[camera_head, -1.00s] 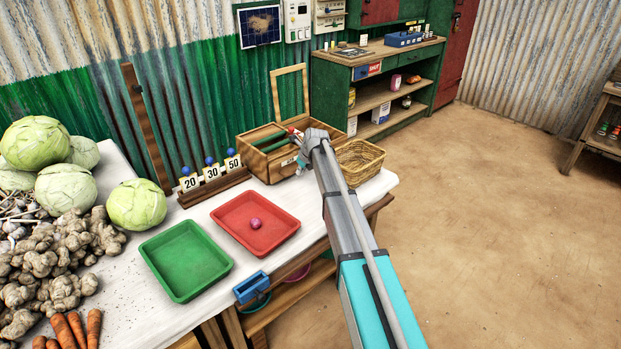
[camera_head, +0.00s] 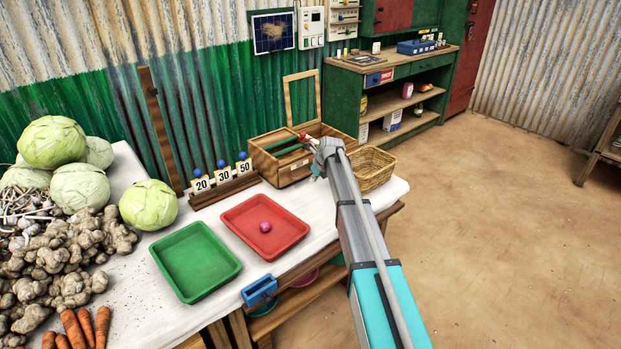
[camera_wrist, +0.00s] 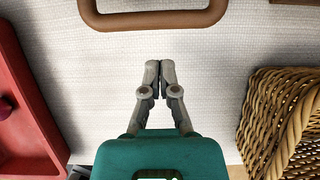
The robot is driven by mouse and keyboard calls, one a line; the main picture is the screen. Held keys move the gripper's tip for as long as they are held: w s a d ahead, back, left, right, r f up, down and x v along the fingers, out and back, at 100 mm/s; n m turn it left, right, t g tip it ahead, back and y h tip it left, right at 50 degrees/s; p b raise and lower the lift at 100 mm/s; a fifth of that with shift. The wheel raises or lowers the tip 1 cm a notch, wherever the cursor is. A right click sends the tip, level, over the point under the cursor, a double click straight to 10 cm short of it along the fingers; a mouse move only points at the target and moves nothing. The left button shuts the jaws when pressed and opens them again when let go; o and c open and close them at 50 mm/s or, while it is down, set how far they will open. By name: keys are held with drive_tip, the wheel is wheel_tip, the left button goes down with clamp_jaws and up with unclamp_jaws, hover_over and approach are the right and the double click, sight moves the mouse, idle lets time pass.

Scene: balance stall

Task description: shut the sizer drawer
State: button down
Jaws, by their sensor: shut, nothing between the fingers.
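A wooden box (camera_head: 292,170) with an upright framed lid stands at the back of the white-topped table, with green and red parts inside. It may hold the sizer drawer; my arm partly covers its front, and I cannot tell whether a drawer there stands out. In the wrist view, a brown rounded loop (camera_wrist: 152,20), perhaps a handle, crosses the top, beyond my fingertips. My gripper (camera_wrist: 160,66) is shut and empty over the white cloth, apart from the loop. In the head view, my gripper (camera_head: 318,174) is at the box's front right.
A wicker basket (camera_head: 372,180) is right of my gripper. A red tray (camera_head: 284,233) with a pink ball and a green tray (camera_head: 197,262) lie in front. Number cards (camera_head: 224,176) stand left of the box. A blue holder (camera_head: 259,291) hangs at the table's front edge.

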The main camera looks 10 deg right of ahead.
drive_tip(key=shift+s+d+r+p, duration=0.4)
drive_tip(key=shift+s+d+p, duration=0.05)
drive_tip(key=shift+s, duration=0.3)
drive_tip(key=p+v, duration=0.8)
drive_tip(key=v, duration=0.1)
drive_tip(key=shift+f, duration=0.1)
drive_tip(key=s+a+r+n+g+h+p, duration=0.1)
drive_tip(key=s+r+n+g+p, duration=0.1)
drive_tip(key=s+n, duration=1.2)
drive_tip(key=s+r+n+g+h+p, duration=0.1)
drive_tip(key=s+r+n+g+p, duration=0.1)
drive_tip(key=s+n, duration=1.3)
drive_tip(key=s+p, duration=0.1)
drive_tip(key=s, duration=0.7)
drive_tip(key=shift+s+a+n+h+p, duration=0.3)
drive_tip(key=shift+s+a+h+p, duration=0.05)
drive_tip(key=shift+a+h+p, duration=0.05)
